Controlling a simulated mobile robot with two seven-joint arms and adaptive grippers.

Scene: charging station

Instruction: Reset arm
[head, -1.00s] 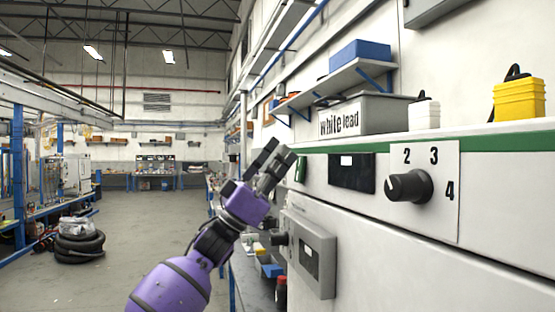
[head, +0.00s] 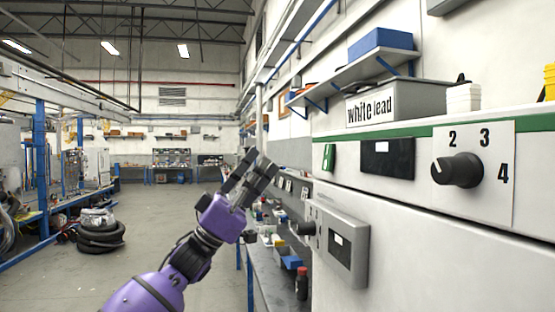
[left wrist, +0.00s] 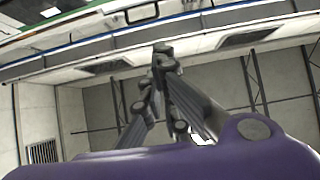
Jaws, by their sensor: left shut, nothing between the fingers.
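My left arm comes in from the lower left in the head view, purple with dark joints. Its gripper (head: 257,169) points up and to the right, with its dark fingers shut and nothing between them. It stands in free air left of the charging station (head: 420,235), apart from it. The left wrist view shows the same gripper (left wrist: 162,50) with its fingertips together against the wall and ceiling. The station's front has a black knob (head: 457,170) beside the numbers 2, 3 and 4, a dark display (head: 388,158) and a grey box (head: 345,245). My right gripper is not in view.
A grey bin (head: 425,98) labelled "white lead" and a white container (head: 463,97) stand on the station's top. A blue box (head: 380,41) sits on a wall shelf. The floor (head: 175,215) between is open.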

